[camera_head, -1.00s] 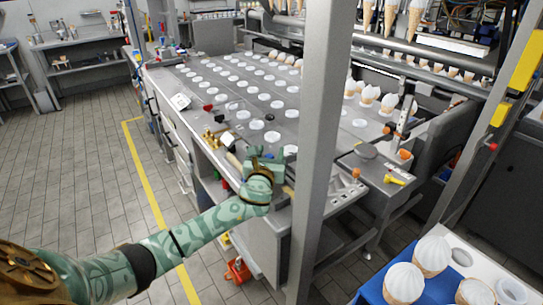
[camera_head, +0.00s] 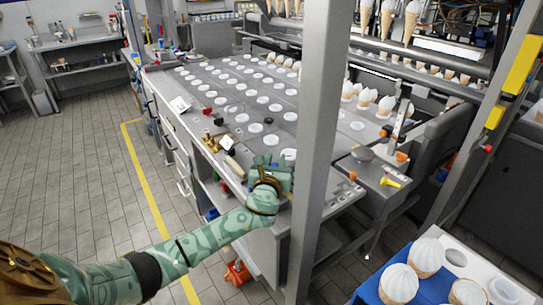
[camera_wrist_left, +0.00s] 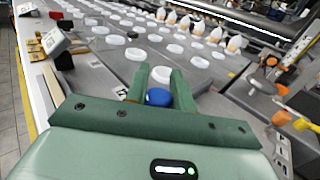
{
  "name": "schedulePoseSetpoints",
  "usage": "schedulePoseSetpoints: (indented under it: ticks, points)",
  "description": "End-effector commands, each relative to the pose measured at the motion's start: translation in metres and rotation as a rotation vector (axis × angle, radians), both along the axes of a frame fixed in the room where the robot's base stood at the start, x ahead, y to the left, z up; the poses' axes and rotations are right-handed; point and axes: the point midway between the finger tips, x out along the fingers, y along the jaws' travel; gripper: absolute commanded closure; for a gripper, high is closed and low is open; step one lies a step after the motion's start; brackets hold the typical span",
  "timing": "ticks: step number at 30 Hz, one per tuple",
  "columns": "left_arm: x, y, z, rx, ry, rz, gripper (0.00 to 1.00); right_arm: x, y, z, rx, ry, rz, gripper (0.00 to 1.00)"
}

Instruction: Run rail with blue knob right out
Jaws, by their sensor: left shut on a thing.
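The blue knob (camera_wrist_left: 158,97) sits between the two fingers of my left gripper (camera_wrist_left: 158,80) in the left wrist view, and the gripper is shut on it. The rail that bears the knob cannot be made out in either view. My right gripper is in neither view.
The machine top (camera_head: 215,78) has rows of white discs (camera_head: 256,128). A grey post (camera_head: 322,150) stands just right of my left gripper. An orange knob (camera_head: 402,157) and a yellow handle (camera_head: 389,182) are farther right. A blue tray (camera_head: 372,290) of cones is at the lower right.

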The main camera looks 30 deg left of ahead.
Motion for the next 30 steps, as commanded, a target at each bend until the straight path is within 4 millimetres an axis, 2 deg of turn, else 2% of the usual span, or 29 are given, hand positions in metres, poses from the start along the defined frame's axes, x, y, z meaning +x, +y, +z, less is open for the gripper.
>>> schedulePoseSetpoints:
  ticks: [3,4,6,21,25,28,30]
  points:
    - [0.000,0.002,0.000,0.004,-0.002,0.004,1.00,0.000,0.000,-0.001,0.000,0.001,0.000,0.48]
    - [0.000,0.002,0.000,0.004,-0.002,0.004,0.70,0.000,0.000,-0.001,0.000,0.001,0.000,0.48]
    - [0.000,0.002,0.000,0.004,-0.002,0.003,0.54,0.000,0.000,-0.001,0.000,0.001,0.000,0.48]
    - [0.001,0.003,0.000,0.003,-0.002,0.003,0.54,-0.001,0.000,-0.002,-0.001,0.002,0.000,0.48]
    - [0.006,0.014,-0.002,0.004,-0.003,0.004,0.54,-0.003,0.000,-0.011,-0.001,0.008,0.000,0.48]
    - [0.012,0.031,-0.005,0.006,-0.001,0.006,0.54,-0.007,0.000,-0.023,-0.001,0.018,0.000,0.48]
    - [-0.007,0.019,0.002,0.002,0.000,0.000,0.54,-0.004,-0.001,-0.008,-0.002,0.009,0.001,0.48]
